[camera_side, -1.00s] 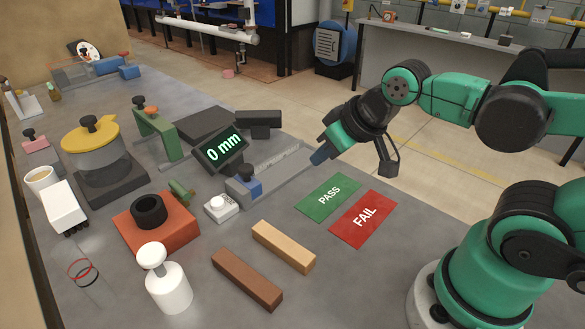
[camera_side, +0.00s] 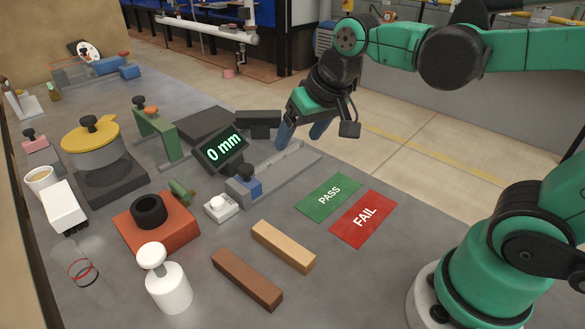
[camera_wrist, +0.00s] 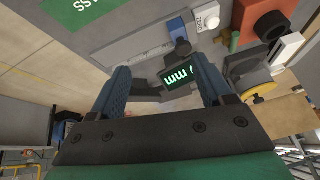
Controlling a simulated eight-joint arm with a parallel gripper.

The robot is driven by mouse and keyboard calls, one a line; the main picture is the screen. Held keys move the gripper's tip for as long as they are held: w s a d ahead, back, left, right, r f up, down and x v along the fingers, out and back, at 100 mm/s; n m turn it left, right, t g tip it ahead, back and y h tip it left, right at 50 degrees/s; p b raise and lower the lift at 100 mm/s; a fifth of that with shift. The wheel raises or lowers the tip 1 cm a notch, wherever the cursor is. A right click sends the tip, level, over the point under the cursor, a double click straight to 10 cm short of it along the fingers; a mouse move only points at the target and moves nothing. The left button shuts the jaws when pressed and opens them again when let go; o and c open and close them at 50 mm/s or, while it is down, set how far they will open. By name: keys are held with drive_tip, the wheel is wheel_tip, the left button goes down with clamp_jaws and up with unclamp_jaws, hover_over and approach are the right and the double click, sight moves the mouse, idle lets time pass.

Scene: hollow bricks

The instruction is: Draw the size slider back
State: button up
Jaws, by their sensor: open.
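The size slider is a blue block with a dark knob (camera_side: 248,184) on the grey measuring rail (camera_side: 290,178). It sits at the rail's near left end, beside the display (camera_side: 221,151), which reads 0 mm. In the wrist view the slider (camera_wrist: 181,46) shows beyond the fingers, close to the display (camera_wrist: 180,76). My gripper (camera_side: 302,134) is above the far right end of the rail, apart from the slider. Its two blue fingers are spread with nothing between them; they also frame the wrist view (camera_wrist: 160,88).
A white ZERO button (camera_side: 221,207) stands left of the rail. A green PASS mat (camera_side: 329,197) and red FAIL mat (camera_side: 362,219) lie to its right. A tan bar (camera_side: 283,246) and brown bar (camera_side: 247,279) lie in front. Black blocks (camera_side: 258,122) stand behind the display.

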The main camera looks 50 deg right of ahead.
drive_tip(key=w+a+m+g, duration=0.1)
drive_tip(key=w+m+g, duration=0.2)
drive_tip(key=w, duration=0.3)
drive_tip(key=m+g, duration=0.2)
drive_tip(key=m, duration=0.1)
hover_over(246, 167)
drive_tip(key=f, duration=0.3)
drive_tip(key=shift+s+f, duration=0.2)
drive_tip(key=shift+f, duration=0.2)
drive_tip(key=shift+w+f+m, duration=0.25)
drive_tip(key=shift+f+m, duration=0.05)
drive_tip(key=shift+f, duration=2.85)
clamp_jaws()
